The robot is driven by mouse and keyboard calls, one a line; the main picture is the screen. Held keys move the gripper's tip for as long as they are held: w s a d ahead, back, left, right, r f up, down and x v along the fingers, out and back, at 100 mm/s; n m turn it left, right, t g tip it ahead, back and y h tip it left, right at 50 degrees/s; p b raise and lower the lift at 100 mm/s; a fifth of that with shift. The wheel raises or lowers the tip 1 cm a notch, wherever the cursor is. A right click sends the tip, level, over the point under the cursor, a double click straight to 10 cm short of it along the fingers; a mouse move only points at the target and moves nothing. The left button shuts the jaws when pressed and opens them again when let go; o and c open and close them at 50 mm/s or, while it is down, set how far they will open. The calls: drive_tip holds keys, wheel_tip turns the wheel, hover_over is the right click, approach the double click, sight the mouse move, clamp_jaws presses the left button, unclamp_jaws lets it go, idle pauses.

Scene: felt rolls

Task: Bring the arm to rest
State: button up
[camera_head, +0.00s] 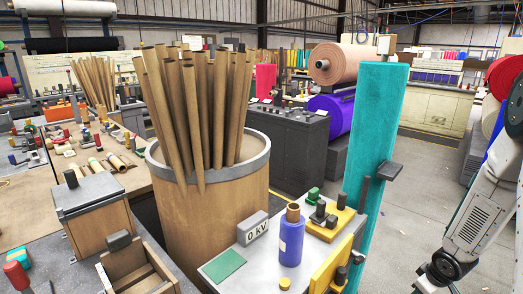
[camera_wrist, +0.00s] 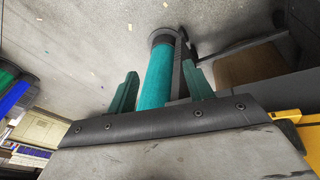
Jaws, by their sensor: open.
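My arm (camera_head: 480,222) is white with dark joints and runs down the right edge in the head view. My gripper is outside the head view. In the wrist view my gripper (camera_wrist: 159,70) is open, with its two green fingers spread apart. A teal felt roll (camera_wrist: 155,80) shows in the gap between the fingers. It seems to lie beyond them, and I see no finger touching it. In the head view a tall teal piece (camera_head: 375,130) stands upright beside the small table, probably the same roll.
A large barrel (camera_head: 215,215) of brown tubes stands left of centre. The small table (camera_head: 230,250) holds a blue bottle (camera_head: 291,240), a "0 kV" display (camera_head: 252,228) and a yellow block (camera_head: 330,225). The grey floor (camera_head: 420,190) is open between the teal piece and my arm.

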drive_tip(key=s+a+r+m+g+h, duration=0.1)
drive_tip(key=s+a+r+m, duration=0.15)
drive_tip(key=r, duration=0.35)
drive_tip(key=s+a+r+m+g, duration=0.1)
drive_tip(key=s+r+g, duration=0.1)
drive_tip(key=s+r, duration=0.35)
drive_tip(key=s+a+r+m+g+h, duration=0.1)
drive_tip(key=s+a+r, duration=0.1)
drive_tip(key=r, duration=0.5)
drive_tip(key=s+a+r+t+y, duration=0.2)
drive_tip(key=s+a+r, duration=1.3)
drive_tip(key=a+r, duration=0.3)
drive_tip(key=shift+y, duration=0.4)
